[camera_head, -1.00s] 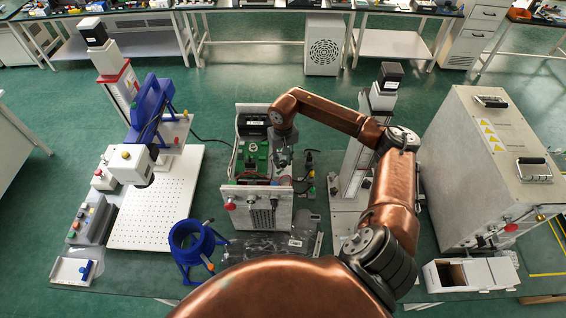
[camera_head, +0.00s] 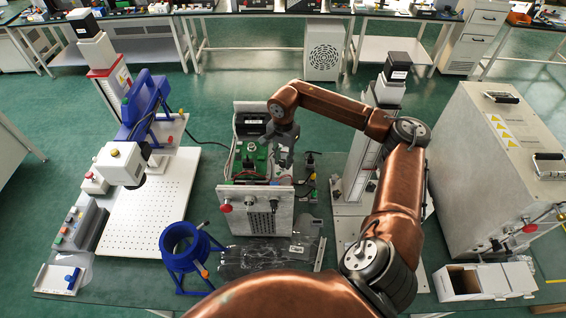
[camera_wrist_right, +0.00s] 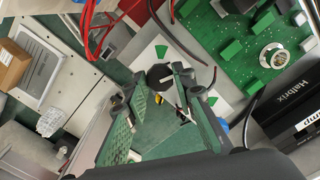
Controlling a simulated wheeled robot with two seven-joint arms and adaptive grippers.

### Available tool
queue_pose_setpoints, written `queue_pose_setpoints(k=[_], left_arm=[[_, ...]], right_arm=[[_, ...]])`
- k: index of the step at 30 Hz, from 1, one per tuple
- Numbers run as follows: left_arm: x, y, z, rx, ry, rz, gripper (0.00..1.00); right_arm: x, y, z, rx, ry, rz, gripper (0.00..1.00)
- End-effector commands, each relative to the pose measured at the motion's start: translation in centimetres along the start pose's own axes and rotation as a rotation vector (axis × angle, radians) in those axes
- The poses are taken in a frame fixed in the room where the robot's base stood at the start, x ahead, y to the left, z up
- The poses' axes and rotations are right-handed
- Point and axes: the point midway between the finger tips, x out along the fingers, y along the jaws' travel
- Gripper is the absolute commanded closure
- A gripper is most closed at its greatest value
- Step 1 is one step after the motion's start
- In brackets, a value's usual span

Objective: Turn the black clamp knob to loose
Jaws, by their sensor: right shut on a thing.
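The black clamp knob (camera_wrist_right: 159,77) shows in the right wrist view between the fingertips of my right gripper (camera_wrist_right: 161,84). A yellow mark shows on or beside it. The knob sits by a white plate (camera_wrist_right: 151,48) with green marks. My right gripper is shut on the knob. In the head view my right gripper (camera_head: 284,158) is down inside the open instrument box (camera_head: 235,196), and the knob is hidden there. My left gripper is not in view.
A green circuit board (camera_wrist_right: 240,40), red wires (camera_wrist_right: 92,25) and a black module (camera_wrist_right: 295,115) lie close around the gripper. A white column (camera_head: 354,165) stands right of the box. A large grey cabinet (camera_head: 487,180) is farther right. A blue ring stand (camera_head: 182,258) is front left.

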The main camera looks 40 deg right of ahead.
Motion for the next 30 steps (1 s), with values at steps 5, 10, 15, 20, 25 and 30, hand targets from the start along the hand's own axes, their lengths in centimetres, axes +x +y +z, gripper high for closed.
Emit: queue_pose_setpoints(k=[5, 10, 15, 20, 25, 30], left_arm=[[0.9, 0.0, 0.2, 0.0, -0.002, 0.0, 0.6], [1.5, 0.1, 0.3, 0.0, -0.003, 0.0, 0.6], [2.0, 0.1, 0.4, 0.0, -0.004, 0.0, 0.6], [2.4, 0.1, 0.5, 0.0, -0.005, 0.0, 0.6], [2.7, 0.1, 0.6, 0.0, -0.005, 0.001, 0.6], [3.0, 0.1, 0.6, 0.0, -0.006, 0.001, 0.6]], right_arm=[[0.0, -0.1, -0.3, 0.169, 0.006, -0.004, 1.0], [-0.1, -0.1, -0.2, 0.33, 0.005, -0.005, 1.0], [-0.1, -0.1, -0.2, 0.491, 0.005, -0.004, 1.0], [-0.1, -0.1, -0.3, 0.644, 0.005, -0.005, 1.0], [-0.2, -0.1, -0.3, 0.802, 0.004, -0.006, 1.0], [-0.2, -0.1, -0.3, 0.945, 0.004, -0.007, 1.0]])
